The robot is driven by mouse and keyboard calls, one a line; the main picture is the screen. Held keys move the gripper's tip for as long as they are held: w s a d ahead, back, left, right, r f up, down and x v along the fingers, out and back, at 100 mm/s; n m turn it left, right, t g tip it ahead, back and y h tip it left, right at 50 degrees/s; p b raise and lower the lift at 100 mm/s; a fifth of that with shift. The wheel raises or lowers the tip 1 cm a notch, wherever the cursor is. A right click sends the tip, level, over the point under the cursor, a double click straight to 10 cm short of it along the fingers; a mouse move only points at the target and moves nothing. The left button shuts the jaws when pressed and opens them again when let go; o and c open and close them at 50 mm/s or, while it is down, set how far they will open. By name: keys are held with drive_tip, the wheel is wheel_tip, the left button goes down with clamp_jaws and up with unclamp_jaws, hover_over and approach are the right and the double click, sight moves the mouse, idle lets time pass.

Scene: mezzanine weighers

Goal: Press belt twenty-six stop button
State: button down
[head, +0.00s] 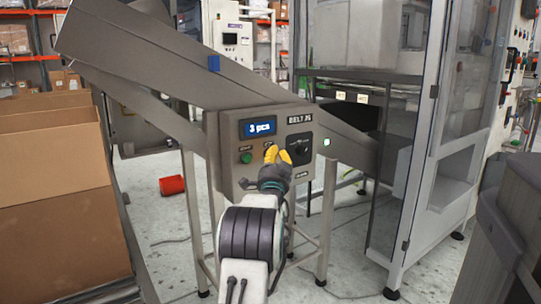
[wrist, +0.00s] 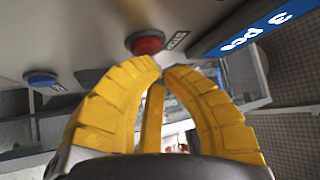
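The control panel (head: 232,172) of the belt has a blue display reading "3 pcs" (head: 260,128) and a "BELT" plate (head: 300,119) whose number I cannot read surely. A red round button (wrist: 147,43) shows in the wrist view, with a small dark label beside it. In the head view it is hidden behind my gripper. My yellow-fingered gripper (head: 277,154) is in front of the panel; its fingertips are drawn together, empty, in the wrist view (wrist: 162,68), just below the red button in the picture. I cannot tell whether they touch the panel.
A blue button (wrist: 40,78) shows in the wrist view. Cardboard boxes (head: 55,190) stand left, a glazed cabinet (head: 440,140) right.

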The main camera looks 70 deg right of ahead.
drive_tip(key=shift+w+d, duration=0.25)
drive_tip(key=shift+w, duration=0.1)
idle(0.5)
drive_tip(key=shift+s+a, duration=0.1)
idle(0.3)
drive_tip(key=shift+s+a, duration=0.45)
drive_tip(key=shift+s, duration=0.05)
drive_tip(key=shift+a, duration=0.1)
idle(0.9)
